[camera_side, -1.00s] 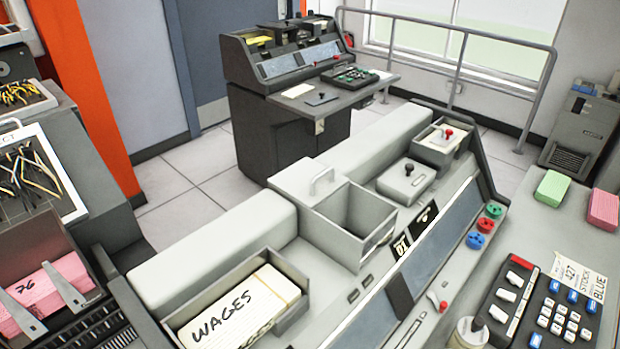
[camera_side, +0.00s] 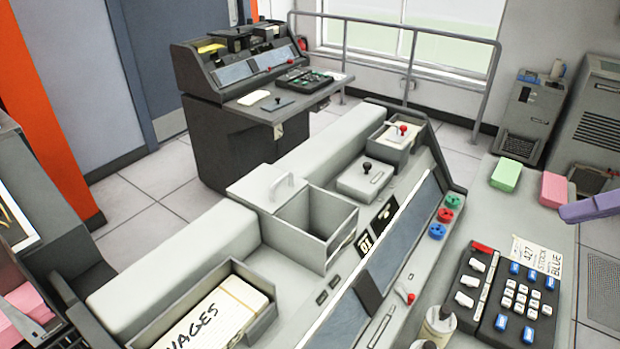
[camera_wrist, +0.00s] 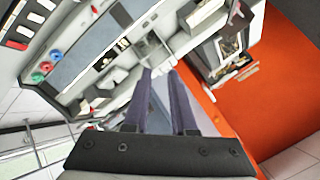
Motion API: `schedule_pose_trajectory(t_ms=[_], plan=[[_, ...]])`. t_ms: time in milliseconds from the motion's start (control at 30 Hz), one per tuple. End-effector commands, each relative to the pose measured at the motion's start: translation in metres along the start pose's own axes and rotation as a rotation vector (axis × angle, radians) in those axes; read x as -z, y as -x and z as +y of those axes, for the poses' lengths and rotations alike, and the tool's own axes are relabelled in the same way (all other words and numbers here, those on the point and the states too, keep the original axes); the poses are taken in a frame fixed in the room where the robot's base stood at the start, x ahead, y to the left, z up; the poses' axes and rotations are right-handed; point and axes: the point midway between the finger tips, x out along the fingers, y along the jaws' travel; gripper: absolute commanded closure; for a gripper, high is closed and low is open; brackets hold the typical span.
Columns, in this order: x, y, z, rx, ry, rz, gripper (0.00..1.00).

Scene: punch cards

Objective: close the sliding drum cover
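The drum cover (camera_side: 255,188) is a pale grey lid with a raised handle (camera_side: 282,184) on the long machine in the side view. It is slid back to the left, and the square box (camera_side: 342,240) beside it is open on top. My gripper (camera_wrist: 160,76) shows in the wrist view with two dark purple fingers, apart and with nothing clearly held between them. In the side view, a purple part at the right edge looks like a finger of it, well away from the cover. I cannot make out the cover surely in the wrist view.
A tray of cards marked WAGES (camera_side: 215,318) is left of the box. A lidded unit with a black knob (camera_side: 364,180) is to its right. A keypad (camera_side: 505,295), green block (camera_side: 506,175) and pink block (camera_side: 553,189) are on the right-hand desk.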

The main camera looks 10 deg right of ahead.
Motion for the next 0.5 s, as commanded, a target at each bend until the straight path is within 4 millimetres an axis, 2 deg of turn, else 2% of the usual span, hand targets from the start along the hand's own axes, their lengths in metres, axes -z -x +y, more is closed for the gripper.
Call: schedule_pose_trajectory(t_ms=[33,100,233,367,500], plan=[[0.024,-0.015,-0.012,0.079,-0.036,-0.004,0.75],[0.055,-0.034,-0.029,0.183,-0.082,0.007,0.75],[0.108,-0.072,-0.048,0.349,-0.181,0.029,0.75],[0.153,-0.118,-0.052,0.48,-0.295,0.049,0.75],[0.187,-0.178,-0.043,0.579,-0.431,0.064,0.75]])
